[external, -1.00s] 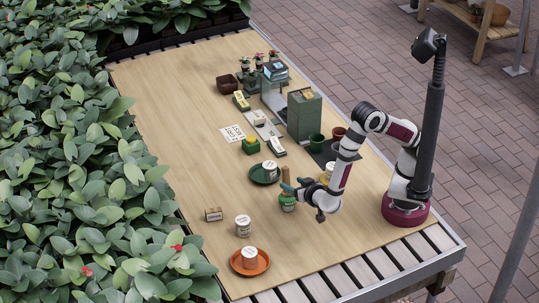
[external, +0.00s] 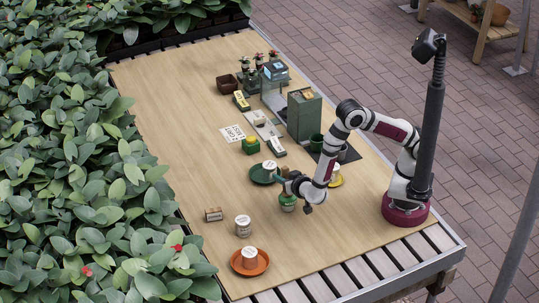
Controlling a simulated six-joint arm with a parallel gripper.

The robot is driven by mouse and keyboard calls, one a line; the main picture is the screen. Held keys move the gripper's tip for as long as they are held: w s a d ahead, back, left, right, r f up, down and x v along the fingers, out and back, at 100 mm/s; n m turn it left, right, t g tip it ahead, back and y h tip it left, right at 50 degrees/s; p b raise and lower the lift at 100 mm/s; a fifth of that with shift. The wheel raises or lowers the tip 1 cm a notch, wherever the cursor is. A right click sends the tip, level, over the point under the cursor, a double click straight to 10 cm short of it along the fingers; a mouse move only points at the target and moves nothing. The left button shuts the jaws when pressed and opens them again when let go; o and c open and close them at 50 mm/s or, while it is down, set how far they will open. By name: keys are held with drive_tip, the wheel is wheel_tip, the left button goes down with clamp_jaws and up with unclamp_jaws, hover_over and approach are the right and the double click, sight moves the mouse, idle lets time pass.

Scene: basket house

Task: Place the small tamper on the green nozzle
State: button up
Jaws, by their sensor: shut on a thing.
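My gripper (external: 280,181) is low over the middle of the table, its teal fingers pointing left. It is shut on a small brown piece, apparently the small tamper (external: 285,171), whose top shows just above the fingers. Its lower part is hidden, so I cannot tell whether it touches the table. A green and white jar (external: 288,203) stands just in front of the gripper. I cannot pick out the green nozzle with certainty. A green block with a yellow top (external: 250,145) stands farther back.
A green saucer with a white cup (external: 264,175) is close left of the gripper. An orange saucer (external: 250,268) and a white jar (external: 243,226) are in front. A tall green box (external: 304,117) stands behind. The left table area is clear.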

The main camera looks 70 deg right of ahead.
sight(285, 167)
clamp_jaws()
wheel_tip(285, 167, up, 4)
drive_tip(key=shift+r, duration=0.25)
drive_tip(key=s+d+r+t+h, duration=0.1)
drive_tip(key=s+d+r, duration=0.1)
drive_tip(key=d+r, duration=0.25)
drive_tip(key=s+d+r+h, duration=0.1)
drive_tip(key=s+d+r, duration=0.2)
drive_tip(key=d, duration=0.2)
drive_tip(key=w+a+f, duration=0.1)
drive_tip(key=a+f, duration=0.1)
drive_tip(key=a, duration=0.1)
drive_tip(key=w+a+f, duration=0.1)
drive_tip(key=a+f, duration=0.1)
drive_tip(key=a, duration=0.1)
drive_tip(key=w+a+f, duration=0.1)
drive_tip(key=a+f, duration=0.1)
drive_tip(key=a, duration=0.1)
drive_tip(key=shift+w+a+f, duration=0.25)
drive_tip(key=shift+w+a, duration=0.05)
drive_tip(key=f, duration=0.2)
drive_tip(key=a+f, duration=0.1)
drive_tip(key=shift+w+f, duration=0.1)
drive_tip(key=shift+f, duration=0.65)
